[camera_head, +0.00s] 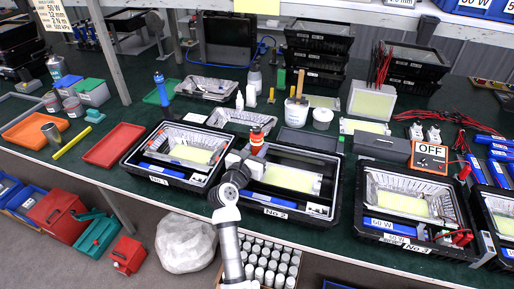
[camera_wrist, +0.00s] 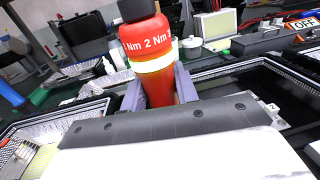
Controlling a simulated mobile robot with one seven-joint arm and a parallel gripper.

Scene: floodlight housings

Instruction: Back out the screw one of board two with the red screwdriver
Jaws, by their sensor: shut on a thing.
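My gripper (camera_wrist: 158,92) is shut on the red screwdriver (camera_wrist: 150,45), whose handle has a white band and the marking "2 Nm". In the head view my gripper (camera_head: 246,160) is over the left part of the black housing labelled No 2 (camera_head: 285,211), with the screwdriver (camera_head: 257,141) upright in it. Board two is the yellow panel (camera_head: 290,178) inside that housing, just right of my gripper. The screwdriver's tip is hidden behind my gripper in both views. Screw one cannot be made out, and whether the tip touches it cannot be told.
Housing No 1 (camera_head: 158,181) stands close on the left, housing No 3 (camera_head: 388,238) on the right. A blue screwdriver (camera_head: 161,90) stands upright behind at the left. A red tray (camera_head: 113,145) lies left of No 1. Bottles and a white tub (camera_head: 322,117) stand behind.

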